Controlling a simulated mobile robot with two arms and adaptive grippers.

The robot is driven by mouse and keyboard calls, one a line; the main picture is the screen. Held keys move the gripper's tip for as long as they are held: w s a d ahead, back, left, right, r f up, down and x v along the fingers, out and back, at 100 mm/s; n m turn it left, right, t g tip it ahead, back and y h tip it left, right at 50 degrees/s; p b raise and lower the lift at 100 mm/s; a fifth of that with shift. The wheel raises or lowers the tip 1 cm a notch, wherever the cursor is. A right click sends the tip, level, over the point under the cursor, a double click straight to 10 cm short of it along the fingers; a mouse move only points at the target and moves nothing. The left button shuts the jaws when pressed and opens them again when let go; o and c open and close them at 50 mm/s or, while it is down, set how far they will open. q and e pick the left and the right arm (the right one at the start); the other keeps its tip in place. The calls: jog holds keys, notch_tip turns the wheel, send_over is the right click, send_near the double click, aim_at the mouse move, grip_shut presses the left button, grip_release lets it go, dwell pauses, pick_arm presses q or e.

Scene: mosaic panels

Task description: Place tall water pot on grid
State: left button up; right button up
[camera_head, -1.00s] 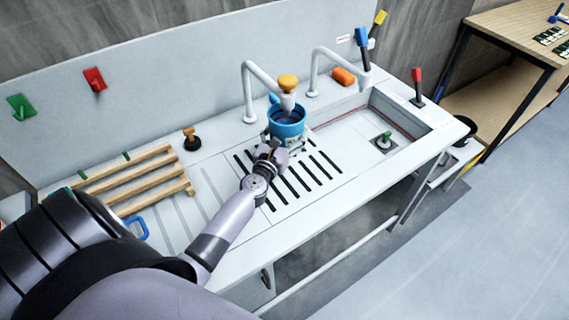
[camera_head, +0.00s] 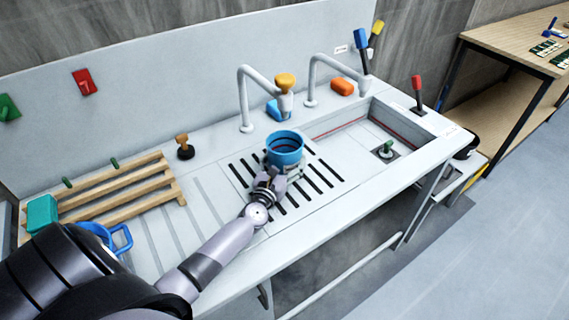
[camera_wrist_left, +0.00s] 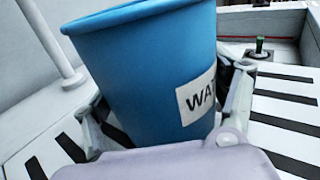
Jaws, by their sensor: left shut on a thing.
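A blue water pot (camera_head: 285,146) with a white label stands upright over the slotted grid (camera_head: 305,200) in the head view. My left gripper (camera_head: 275,180) is at its near side. In the left wrist view the pot (camera_wrist_left: 150,65) shows large, its label reading "WA", and my left gripper's fingers (camera_wrist_left: 165,115) are closed around its sides. The pot's bottom is hidden, so I cannot tell whether it touches the grid. My right gripper does not show.
Two white faucets (camera_head: 242,95) stand behind the grid, one with a yellow-orange knob (camera_head: 285,81). A sink basin (camera_head: 345,140) lies to the right. A wooden rack (camera_head: 130,190), a blue-handled pot (camera_head: 118,238) and a teal block (camera_head: 41,213) are at the left.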

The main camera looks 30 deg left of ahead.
pick_arm(q)
jog(key=shift+s+f, duration=0.1)
jog(key=o, duration=1.6)
jog(key=shift+r, duration=0.25)
jog(key=b+v, duration=0.1)
jog(key=v, duration=0.9)
jog(key=shift+s+d+f, duration=0.15)
jog(key=shift+s+f, duration=0.05)
jog(key=shift+s, duration=0.1)
jog(key=shift+s+d+r, duration=0.15)
jog(key=shift+s, duration=0.5)
